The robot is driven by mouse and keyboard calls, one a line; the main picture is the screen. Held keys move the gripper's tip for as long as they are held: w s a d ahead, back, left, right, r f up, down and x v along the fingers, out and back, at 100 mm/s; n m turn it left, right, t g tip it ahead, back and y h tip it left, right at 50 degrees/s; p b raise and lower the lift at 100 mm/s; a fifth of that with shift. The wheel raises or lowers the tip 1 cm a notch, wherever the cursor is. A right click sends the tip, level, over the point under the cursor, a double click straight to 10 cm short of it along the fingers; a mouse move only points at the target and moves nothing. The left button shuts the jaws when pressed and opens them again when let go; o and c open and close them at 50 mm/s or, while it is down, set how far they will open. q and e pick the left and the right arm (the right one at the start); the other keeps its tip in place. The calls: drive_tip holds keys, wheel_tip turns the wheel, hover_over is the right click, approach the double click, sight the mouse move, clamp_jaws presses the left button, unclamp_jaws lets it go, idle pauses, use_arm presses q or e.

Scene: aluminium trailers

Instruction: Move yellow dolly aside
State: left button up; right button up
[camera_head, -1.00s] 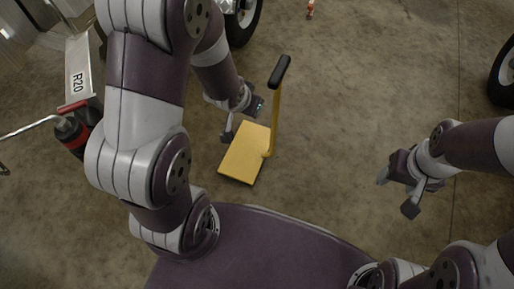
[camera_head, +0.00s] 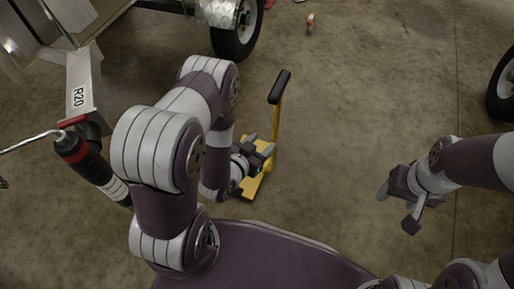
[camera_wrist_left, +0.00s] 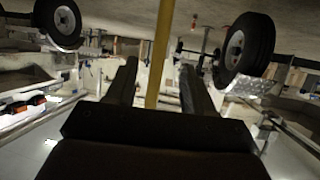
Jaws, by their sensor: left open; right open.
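The yellow dolly stands on the concrete floor in front of my base, with an upright yellow pole (camera_head: 276,122) topped by a black handle (camera_head: 280,86). Its flat yellow platform (camera_head: 250,188) is partly hidden by my left gripper (camera_head: 268,155). That gripper is open, just left of the pole and above the platform. In the left wrist view the yellow pole (camera_wrist_left: 160,55) runs between the two open fingers (camera_wrist_left: 155,85); I cannot tell if they touch it. My right gripper (camera_head: 396,210) is open and empty, well to the right of the dolly.
A trailer with a wheel (camera_head: 238,35) stands behind at the upper left, with an R20-marked post (camera_head: 82,95) nearer. Another wheel (camera_head: 502,88) is at the right edge. A small red-and-white object (camera_head: 310,22) lies farther back. Floor right of the dolly is clear.

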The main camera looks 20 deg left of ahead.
sight(273, 133)
use_arm(q)
drive_tip(key=b+x, duration=0.2)
drive_tip(key=x, duration=0.2)
drive_tip(key=b+x, duration=0.3)
drive_tip(key=x, duration=0.2)
drive_tip(key=shift+w+f, duration=0.2)
drive_tip(key=shift+f, duration=0.15)
drive_tip(key=shift+w+d, duration=0.2)
drive_tip(key=shift+w, duration=0.4)
clamp_jaws()
drive_tip(key=shift+f, duration=0.1)
idle(0.3)
